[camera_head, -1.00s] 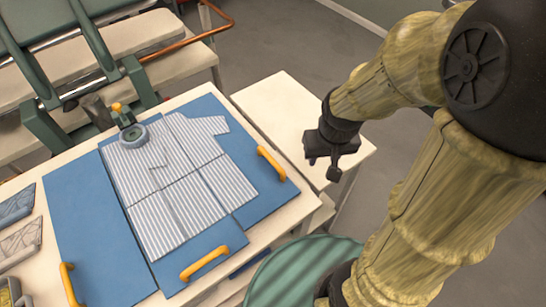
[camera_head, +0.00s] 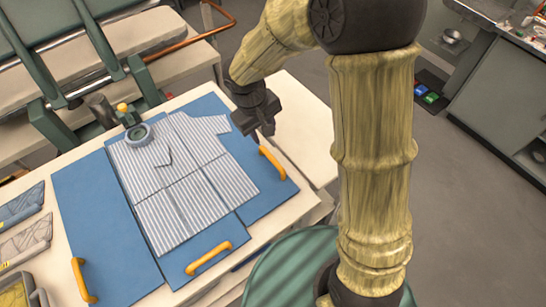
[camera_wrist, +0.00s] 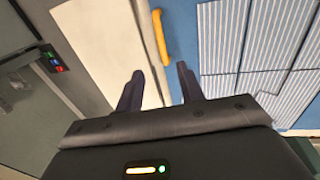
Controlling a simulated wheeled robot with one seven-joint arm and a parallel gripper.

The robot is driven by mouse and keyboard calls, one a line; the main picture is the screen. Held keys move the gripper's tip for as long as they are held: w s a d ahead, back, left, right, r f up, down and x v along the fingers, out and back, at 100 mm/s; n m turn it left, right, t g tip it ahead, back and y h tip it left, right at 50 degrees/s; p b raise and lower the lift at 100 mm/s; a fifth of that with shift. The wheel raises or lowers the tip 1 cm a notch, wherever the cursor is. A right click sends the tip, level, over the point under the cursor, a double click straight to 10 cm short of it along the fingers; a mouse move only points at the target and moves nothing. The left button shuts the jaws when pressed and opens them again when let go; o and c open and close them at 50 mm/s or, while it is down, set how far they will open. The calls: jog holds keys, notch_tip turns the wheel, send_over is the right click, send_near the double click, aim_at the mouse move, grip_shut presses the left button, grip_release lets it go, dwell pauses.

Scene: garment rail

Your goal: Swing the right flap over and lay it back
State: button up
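A blue folding board lies on the white table, with a striped shirt (camera_head: 180,190) spread on it. The board's right flap (camera_head: 262,197) lies flat, with a yellow handle (camera_head: 272,163) at its right edge. My gripper (camera_head: 266,136) is above the right edge of the board, just beyond that handle in the head view. In the wrist view my gripper (camera_wrist: 160,88) has its two fingers apart with nothing between them, and the yellow handle (camera_wrist: 160,36) is ahead of the fingers. The handle and fingers look apart.
A round grey object (camera_head: 138,135) sits on the shirt's collar. Other yellow handles are on the bottom flap (camera_head: 208,258) and left flap (camera_head: 83,281). Patterned packets (camera_head: 25,240) lie at the left. A rail and benches stand behind; open floor (camera_head: 460,190) is at right.

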aim_at(274, 160)
jog(key=d+f, duration=0.1)
jog(key=f, duration=0.4)
jog(key=w+f, duration=0.1)
jog(key=f, duration=0.4)
jog(key=d+f, duration=0.1)
jog(key=f, duration=0.5)
jog(key=shift+w+d+f+p, duration=0.1)
jog(key=shift+w+d+p, duration=0.25)
jog(key=shift+w, duration=0.05)
grip_shut()
